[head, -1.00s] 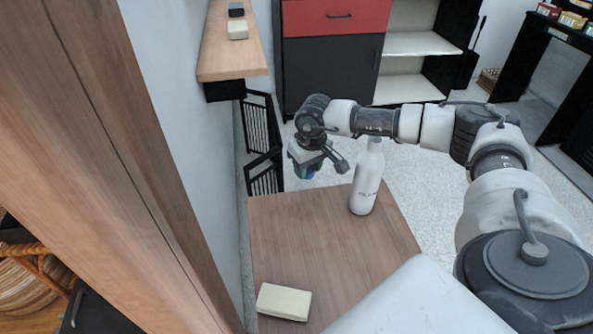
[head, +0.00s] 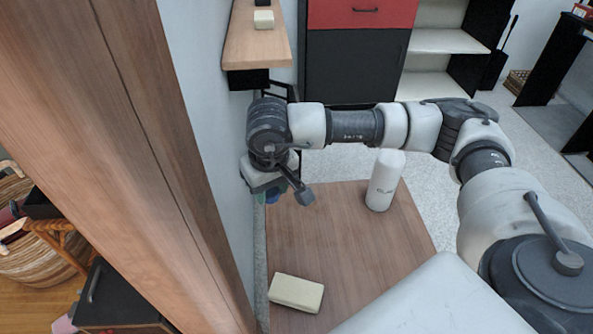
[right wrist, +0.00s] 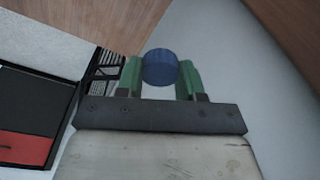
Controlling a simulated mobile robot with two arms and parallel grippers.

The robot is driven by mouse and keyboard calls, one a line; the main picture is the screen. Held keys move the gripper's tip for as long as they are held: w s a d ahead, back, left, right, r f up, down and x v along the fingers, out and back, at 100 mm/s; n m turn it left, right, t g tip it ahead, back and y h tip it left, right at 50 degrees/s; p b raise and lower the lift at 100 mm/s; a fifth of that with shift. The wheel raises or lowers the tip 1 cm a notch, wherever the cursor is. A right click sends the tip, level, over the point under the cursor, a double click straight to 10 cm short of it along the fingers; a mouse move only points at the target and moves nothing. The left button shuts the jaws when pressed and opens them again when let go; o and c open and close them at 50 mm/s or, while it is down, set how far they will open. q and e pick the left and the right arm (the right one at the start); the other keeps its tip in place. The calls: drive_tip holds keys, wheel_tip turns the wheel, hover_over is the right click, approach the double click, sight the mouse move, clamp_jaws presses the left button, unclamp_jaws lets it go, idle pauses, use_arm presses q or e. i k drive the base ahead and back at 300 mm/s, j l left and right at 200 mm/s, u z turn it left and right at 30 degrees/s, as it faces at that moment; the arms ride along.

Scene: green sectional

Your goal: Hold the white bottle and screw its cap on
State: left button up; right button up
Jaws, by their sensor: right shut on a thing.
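The white bottle (head: 384,184) stands upright on the wooden table in the head view. My right arm passes in front of its top, so the neck is hidden. My right gripper (head: 270,195) is left of the bottle, by the wall, over the table's left edge. The right wrist view shows its green fingers (right wrist: 160,78) closed on a round blue cap (right wrist: 160,67). The cap is apart from the bottle. My left gripper is not in view.
A cream block (head: 297,292) lies on the near left of the wooden table (head: 345,255). A wall and wooden panel (head: 120,150) stand close on the left. The table's middle is clear.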

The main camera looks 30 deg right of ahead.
sight(389, 164)
drive_tip(key=k+l+z, duration=0.15)
drive_tip(key=l, duration=0.45)
drive_tip(key=k+l+z, duration=0.15)
drive_tip(key=l, duration=0.45)
drive_tip(key=l+z, duration=0.2)
drive_tip(key=l, duration=0.4)
drive_tip(key=k, duration=0.05)
